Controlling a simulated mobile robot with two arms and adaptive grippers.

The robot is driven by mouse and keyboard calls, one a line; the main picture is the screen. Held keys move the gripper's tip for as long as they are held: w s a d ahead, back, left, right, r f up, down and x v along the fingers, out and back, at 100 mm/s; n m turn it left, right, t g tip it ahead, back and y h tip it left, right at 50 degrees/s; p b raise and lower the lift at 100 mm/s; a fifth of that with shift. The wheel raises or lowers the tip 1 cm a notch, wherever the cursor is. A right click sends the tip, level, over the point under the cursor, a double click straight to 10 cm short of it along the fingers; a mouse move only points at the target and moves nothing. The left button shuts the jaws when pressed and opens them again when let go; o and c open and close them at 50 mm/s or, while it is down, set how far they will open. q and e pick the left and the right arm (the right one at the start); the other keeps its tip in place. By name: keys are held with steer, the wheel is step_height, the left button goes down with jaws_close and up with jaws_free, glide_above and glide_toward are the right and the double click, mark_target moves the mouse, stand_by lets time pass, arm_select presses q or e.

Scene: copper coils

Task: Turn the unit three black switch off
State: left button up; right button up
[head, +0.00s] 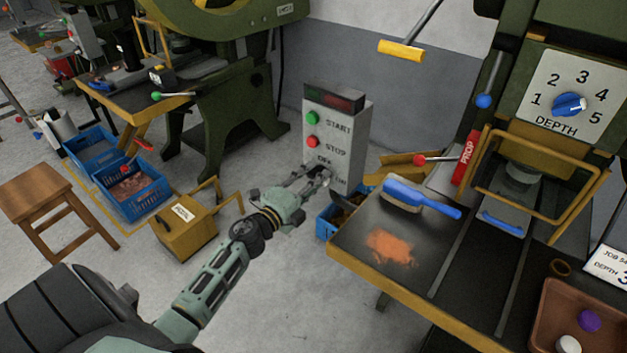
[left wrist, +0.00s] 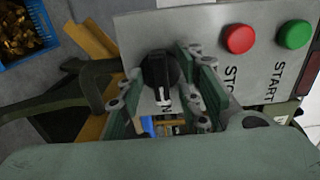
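A grey control box (head: 337,132) stands on the floor at the middle of the head view, with a green START button (head: 312,118), a red STOP button (head: 312,142) and an OFF label below. My left gripper (head: 322,177) is at the lower part of its face and hides the switch there. In the left wrist view the black switch (left wrist: 160,72) sits between the fingers of my left gripper (left wrist: 162,85), which stand apart on either side of it. Its white mark points down in that picture, towards a partly hidden label ending in N. Contact is unclear. My right gripper is out of view.
A press table (head: 345,258) with a blue brush (head: 405,197) is close to the right of my left arm. A yellow box (head: 185,232), blue crates (head: 150,203) and a wooden stool (head: 45,200) stand to the left. Some floor between is clear.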

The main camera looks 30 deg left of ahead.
arm_select(q)
steer(key=shift+c, duration=1.4)
jaws_close()
steer(key=shift+n, duration=0.3)
steer(key=n+p, duration=0.7)
steer(key=n, duration=1)
steer(key=shift+f+p, duration=0.1)
steer(key=shift+p, duration=0.3)
steer(key=shift+n, duration=0.3)
